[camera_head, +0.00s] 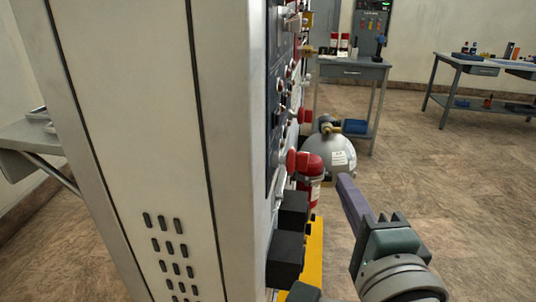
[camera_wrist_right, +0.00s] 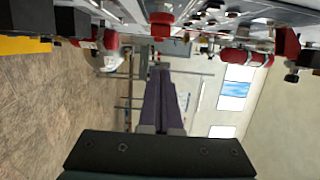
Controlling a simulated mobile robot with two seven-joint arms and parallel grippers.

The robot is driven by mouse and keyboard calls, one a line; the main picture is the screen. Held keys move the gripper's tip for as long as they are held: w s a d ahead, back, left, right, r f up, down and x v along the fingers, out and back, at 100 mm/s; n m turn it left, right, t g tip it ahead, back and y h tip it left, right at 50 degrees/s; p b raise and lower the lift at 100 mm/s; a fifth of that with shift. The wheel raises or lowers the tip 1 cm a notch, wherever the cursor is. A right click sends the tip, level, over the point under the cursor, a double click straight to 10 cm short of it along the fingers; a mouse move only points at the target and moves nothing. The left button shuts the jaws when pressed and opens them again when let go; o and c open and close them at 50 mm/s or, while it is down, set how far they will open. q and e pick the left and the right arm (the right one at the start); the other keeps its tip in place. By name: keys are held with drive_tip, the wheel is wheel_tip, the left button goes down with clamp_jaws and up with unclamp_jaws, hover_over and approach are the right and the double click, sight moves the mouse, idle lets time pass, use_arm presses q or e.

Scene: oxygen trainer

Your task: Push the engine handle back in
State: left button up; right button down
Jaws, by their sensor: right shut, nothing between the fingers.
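The trainer panel (camera_head: 275,90) shows nearly edge-on in the head view, with knobs, levers and red handles sticking out to the right. One red handle (camera_head: 297,160) sits low on the panel above a red bottle; another red knob (camera_head: 305,116) is higher. I cannot tell which is the engine handle. My right gripper (camera_head: 345,180) is shut and empty, its purple fingers pointing away from me, apart from the panel on its right. My left gripper is out of view.
The tall white cabinet (camera_head: 130,130) fills the left. Black boxes (camera_head: 287,250) and a yellow base (camera_head: 314,255) jut out low. A red bottle (camera_head: 310,178) and grey sphere (camera_head: 332,155) stand beyond. Floor to the right is clear; workbenches (camera_head: 350,70) stand at the back.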

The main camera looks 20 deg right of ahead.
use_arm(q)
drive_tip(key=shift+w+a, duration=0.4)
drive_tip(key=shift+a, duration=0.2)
use_arm(e)
drive_tip(key=a+v, duration=0.1)
drive_tip(key=v, duration=0.5)
drive_tip(key=shift+a, duration=0.1)
